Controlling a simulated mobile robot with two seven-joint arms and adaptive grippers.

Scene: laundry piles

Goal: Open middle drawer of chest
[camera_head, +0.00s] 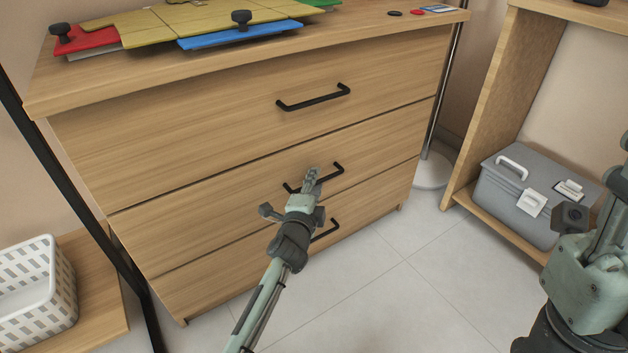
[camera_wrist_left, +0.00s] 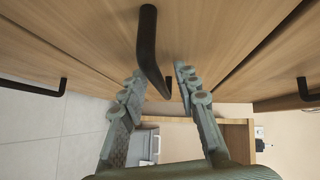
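The wooden chest (camera_head: 85,170) has three drawers, all flush with its front. The middle drawer (camera_head: 190,229) has a black bar handle (camera_head: 331,174), partly hidden by my left gripper (camera_head: 311,177). In the left wrist view the handle (camera_wrist_left: 147,45) runs between the two fingers of the left gripper (camera_wrist_left: 160,76). The fingers are apart, one on each side of the bar, with gaps showing. My right gripper (camera_head: 604,230) is at the right edge, partly cut off, away from the chest; its finger opening is unclear.
The top drawer handle (camera_head: 313,98) is above and the bottom drawer handle (camera_head: 326,231) is below. A grey toolbox (camera_head: 525,200) sits in a wooden shelf unit (camera_head: 497,105) at right. A white basket (camera_head: 40,290) stands at left. The tiled floor before the chest is clear.

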